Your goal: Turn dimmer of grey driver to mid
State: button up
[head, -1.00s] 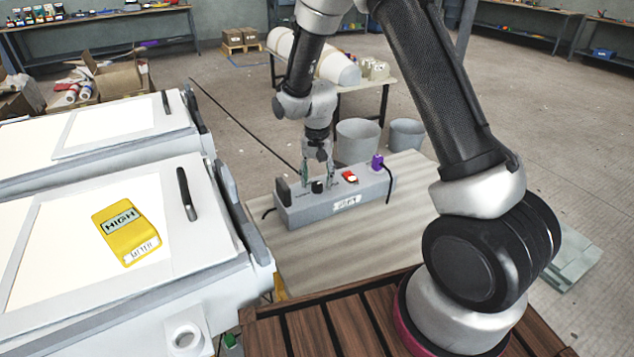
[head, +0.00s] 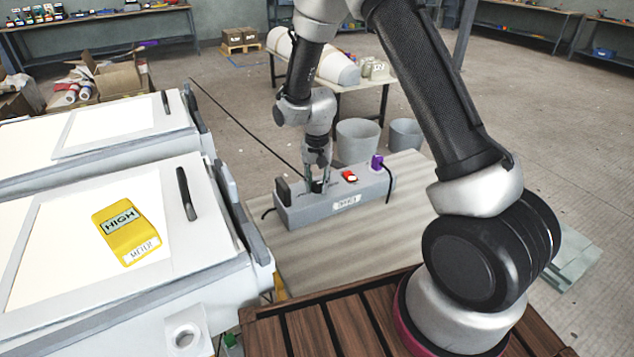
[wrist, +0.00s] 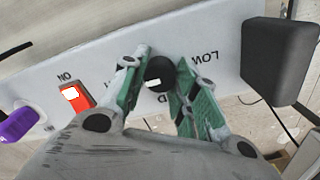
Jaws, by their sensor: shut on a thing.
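The grey driver (head: 300,215) is a long grey box on the table, with a label on its front. Its dimmer (wrist: 159,73) is a round black knob with a white mark, on the panel between printed words; "LOW" reads upside down on the right in the wrist view. My gripper (wrist: 160,70) has its green-padded fingers on either side of the knob, shut on it. In the head view my gripper (head: 318,188) reaches straight down onto the driver's top and mostly hides the knob. The yellow meter (head: 126,232) on the left reads "HIGH".
A red switch (wrist: 75,97) marked "ON" and a purple plug (wrist: 18,124) sit on the driver to one side of the knob. A black block (wrist: 279,62) stands at the other end. Grey buckets (head: 358,140) stand behind.

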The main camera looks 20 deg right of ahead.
jog(key=n, duration=0.4)
jog(key=shift+n, duration=0.4)
jog(key=n, duration=0.4)
jog(key=shift+n, duration=0.3)
jog(key=n, duration=0.4)
jog(key=shift+n, duration=2.1)
jog(key=o, duration=1)
